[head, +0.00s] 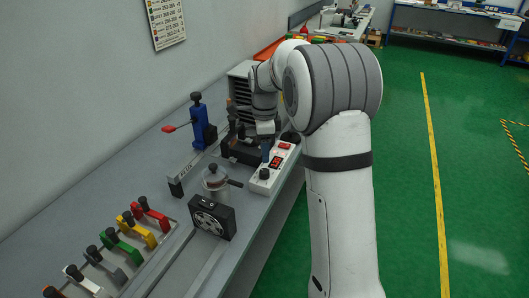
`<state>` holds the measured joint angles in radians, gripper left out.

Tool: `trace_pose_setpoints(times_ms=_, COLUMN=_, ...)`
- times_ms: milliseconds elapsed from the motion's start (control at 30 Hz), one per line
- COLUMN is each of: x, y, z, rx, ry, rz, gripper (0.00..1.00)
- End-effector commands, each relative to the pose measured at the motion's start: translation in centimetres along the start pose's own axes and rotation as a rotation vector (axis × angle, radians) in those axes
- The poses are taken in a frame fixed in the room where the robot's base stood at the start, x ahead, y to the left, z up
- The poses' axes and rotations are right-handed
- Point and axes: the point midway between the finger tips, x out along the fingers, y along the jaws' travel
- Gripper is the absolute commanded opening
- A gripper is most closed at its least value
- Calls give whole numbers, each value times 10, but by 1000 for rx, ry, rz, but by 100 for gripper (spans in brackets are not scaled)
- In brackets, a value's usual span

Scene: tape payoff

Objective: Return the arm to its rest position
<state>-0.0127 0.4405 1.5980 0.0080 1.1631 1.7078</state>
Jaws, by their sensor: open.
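My white and grey arm (340,200) rises in the middle of the head view and bends over to the left at its shoulder. Its wrist points down over the far part of the grey bench. My gripper (266,142) is small at the end of the wrist, above the bench and close to a dark device and a white control box. It is open, and I see nothing held in it. Its fingertips are partly lost against the things behind, so I cannot tell whether they touch anything.
A wall is at the left. Green floor (470,200) is open at the right.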

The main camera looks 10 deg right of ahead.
Motion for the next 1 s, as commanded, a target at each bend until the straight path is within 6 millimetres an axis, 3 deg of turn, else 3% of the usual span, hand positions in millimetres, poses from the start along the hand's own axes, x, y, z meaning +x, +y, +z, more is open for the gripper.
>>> trace_pose_setpoints(times_ms=233, x=-3, y=3, z=0, rx=-19, ry=-1, rz=-5, gripper=52)
trace_pose_setpoints(times_ms=367, x=-18, y=27, z=-5, rx=-151, ry=-1, rz=-30, gripper=52)
trace_pose_setpoints(times_ms=667, x=-52, y=133, z=-22, rx=-746, ry=37, rz=-132, gripper=52)
trace_pose_setpoints(times_ms=833, x=-52, y=197, z=-32, rx=-1095, ry=90, rz=-185, gripper=52)
trace_pose_setpoints(times_ms=1000, x=-40, y=253, z=-41, rx=-1413, ry=156, rz=-221, gripper=52)
